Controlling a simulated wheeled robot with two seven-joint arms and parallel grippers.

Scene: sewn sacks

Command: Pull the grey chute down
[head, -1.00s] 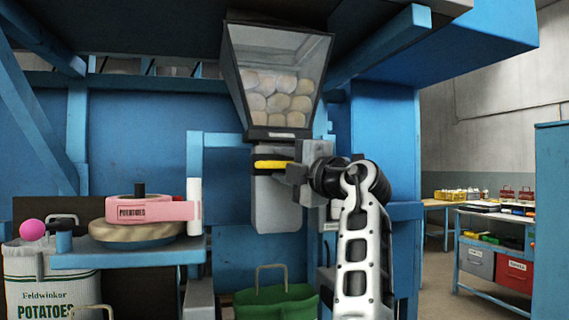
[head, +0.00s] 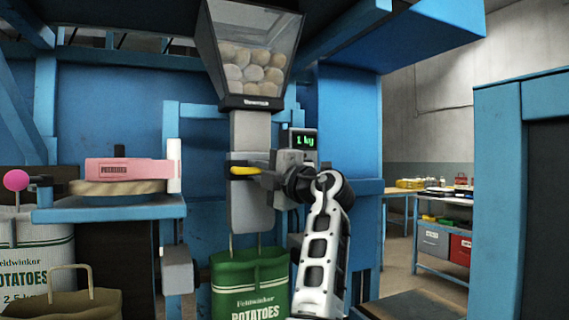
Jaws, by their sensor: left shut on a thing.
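The grey chute (head: 251,208) hangs under the potato hopper (head: 252,60), with a grey neck (head: 250,130) showing between them. A yellow handle (head: 242,171) crosses the chute's front. My left gripper (head: 262,178) is shut on the handle, coming from the right; its fingers hide the handle's right end. The chute's lower end is close to the mouth of the green potato sack (head: 250,283); I cannot tell whether it is inside. My right gripper is not in view.
A small display (head: 303,140) reads 1 kg beside the chute. A blue cabinet (head: 497,200) stands at right.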

